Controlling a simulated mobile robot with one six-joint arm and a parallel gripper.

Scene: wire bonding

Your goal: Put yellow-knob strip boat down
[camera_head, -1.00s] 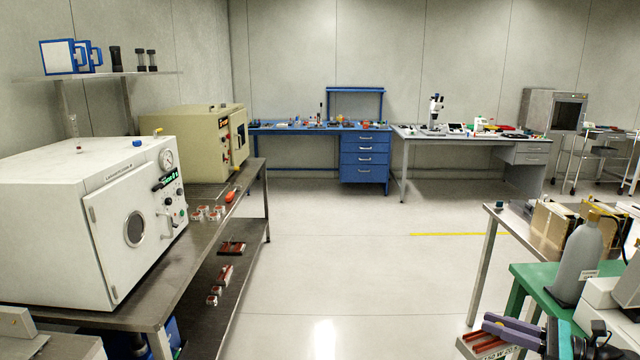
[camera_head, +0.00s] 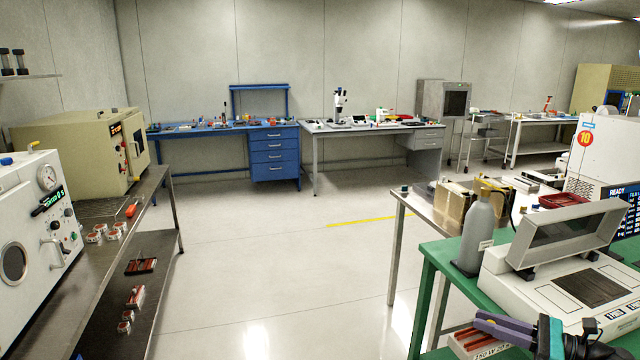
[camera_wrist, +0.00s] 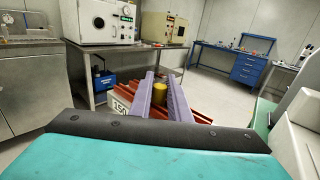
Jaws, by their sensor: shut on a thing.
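My gripper (camera_wrist: 160,83) is shut on the yellow knob (camera_wrist: 160,92) of the strip boat, with one purple finger on each side of it. The strip boat (camera_wrist: 198,114) is a dark red, ribbed carrier with a white labelled end, held in the air below the fingers. In the head view my gripper (camera_head: 482,326) is at the bottom right. The boat (camera_head: 472,345) shows under its fingertips, partly cut off by the bottom edge, and its knob is hidden there.
A green bench (camera_head: 428,262) with a grey bottle (camera_head: 477,235) and a white machine (camera_head: 548,290) is close by at the right. A steel bench at the left bears a white oven (camera_head: 30,230) and a beige oven (camera_head: 85,150). The floor between is clear.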

